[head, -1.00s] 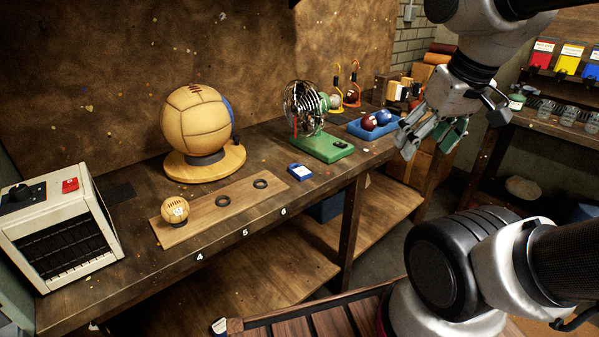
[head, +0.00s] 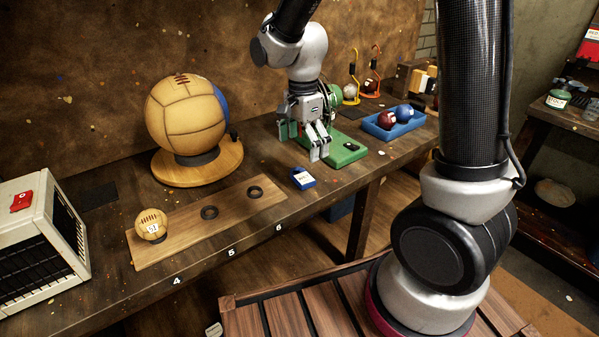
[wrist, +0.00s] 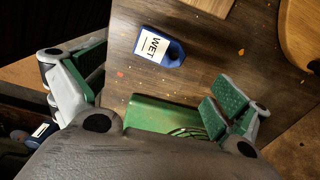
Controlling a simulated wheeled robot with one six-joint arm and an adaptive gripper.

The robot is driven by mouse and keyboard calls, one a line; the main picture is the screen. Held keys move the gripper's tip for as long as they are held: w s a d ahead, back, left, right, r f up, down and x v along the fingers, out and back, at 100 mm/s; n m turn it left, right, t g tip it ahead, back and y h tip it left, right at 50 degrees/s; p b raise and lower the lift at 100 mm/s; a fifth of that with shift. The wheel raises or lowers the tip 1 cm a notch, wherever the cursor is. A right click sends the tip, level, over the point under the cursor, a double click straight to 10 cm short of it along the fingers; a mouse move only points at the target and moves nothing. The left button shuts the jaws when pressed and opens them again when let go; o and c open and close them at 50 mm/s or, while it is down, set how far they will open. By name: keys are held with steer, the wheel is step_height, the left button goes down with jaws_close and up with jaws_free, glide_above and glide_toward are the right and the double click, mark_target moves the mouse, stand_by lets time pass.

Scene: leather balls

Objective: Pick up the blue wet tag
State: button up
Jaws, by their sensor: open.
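The blue wet tag (head: 303,178) lies flat on the workbench in the head view, right of the wooden board with rings. In the wrist view the tag (wrist: 159,46) shows its white label reading WET and its blue body. My gripper (head: 301,143) points down over the bench, behind the tag and beside the green base. It is open and empty, and its green-padded fingers (wrist: 160,95) stand wide apart in the wrist view. The tag lies ahead of the fingers, not between them.
The green base (head: 345,150) stands right behind the tag, partly hidden by my gripper. A wooden board (head: 180,230) holds a small ball (head: 151,224) and two dark rings. A large leather ball (head: 186,115) sits on a round stand. A blue tray (head: 408,127) holds two balls.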

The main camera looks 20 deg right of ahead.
mark_target(301, 175)
steer(key=shift+a+m, duration=0.1)
steer(key=shift+m, duration=0.5)
steer(key=shift+f, duration=0.25)
step_height(301, 175, down, 7)
steer(key=shift+s+a+f, duration=0.1)
steer(key=shift+a+f, duration=0.05)
steer(key=c, duration=0.9)
